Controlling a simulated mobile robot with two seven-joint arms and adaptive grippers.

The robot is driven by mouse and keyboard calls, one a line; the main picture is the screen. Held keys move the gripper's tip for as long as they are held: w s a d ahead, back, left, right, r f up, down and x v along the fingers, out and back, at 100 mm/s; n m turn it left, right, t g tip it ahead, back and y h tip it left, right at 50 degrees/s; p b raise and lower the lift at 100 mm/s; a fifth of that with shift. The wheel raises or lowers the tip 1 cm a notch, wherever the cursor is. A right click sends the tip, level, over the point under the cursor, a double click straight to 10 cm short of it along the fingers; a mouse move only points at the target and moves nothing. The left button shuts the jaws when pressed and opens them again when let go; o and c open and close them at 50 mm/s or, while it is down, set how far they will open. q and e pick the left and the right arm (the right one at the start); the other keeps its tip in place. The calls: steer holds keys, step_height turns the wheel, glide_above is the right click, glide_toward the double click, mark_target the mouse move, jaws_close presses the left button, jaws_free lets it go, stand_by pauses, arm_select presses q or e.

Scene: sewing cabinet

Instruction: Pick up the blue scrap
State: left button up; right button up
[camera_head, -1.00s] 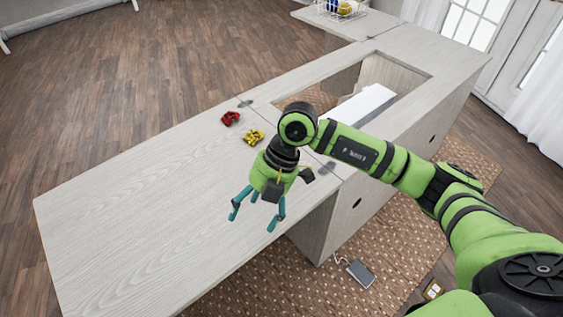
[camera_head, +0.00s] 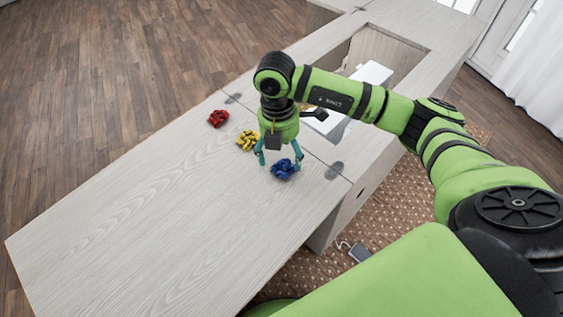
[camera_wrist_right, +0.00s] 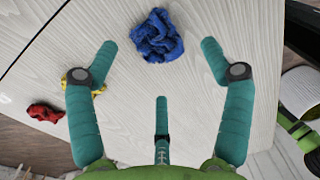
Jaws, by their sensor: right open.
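The blue scrap (camera_head: 284,169) is a crumpled cloth lying on the pale wooden cabinet top. It also shows in the right wrist view (camera_wrist_right: 157,36), beyond the fingertips and roughly centred between the two outer fingers. My right gripper (camera_head: 279,161) points down beside and above the scrap in the head view. Its teal fingers are spread open with nothing between them in the right wrist view (camera_wrist_right: 158,62). I cannot tell its exact height over the scrap. My left gripper is not in view.
A yellow scrap (camera_head: 247,141) lies close behind the right gripper, and a red scrap (camera_head: 218,118) lies farther left. The cabinet top (camera_head: 150,210) is clear toward the lower left. An opening in the cabinet with a white object (camera_head: 371,73) is at the upper right.

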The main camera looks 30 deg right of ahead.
mark_target(282, 167)
step_height(282, 167, down, 4)
steer(key=shift+s+r+p, duration=0.1)
steer(key=shift+s+p, duration=0.05)
steer(key=shift+p, duration=0.25)
steer(key=shift+f, duration=0.35)
steer(key=shift+c, duration=0.4)
steer(key=c, duration=0.5)
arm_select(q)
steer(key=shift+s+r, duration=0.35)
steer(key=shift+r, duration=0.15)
arm_select(e)
steer(key=shift+c, duration=0.4)
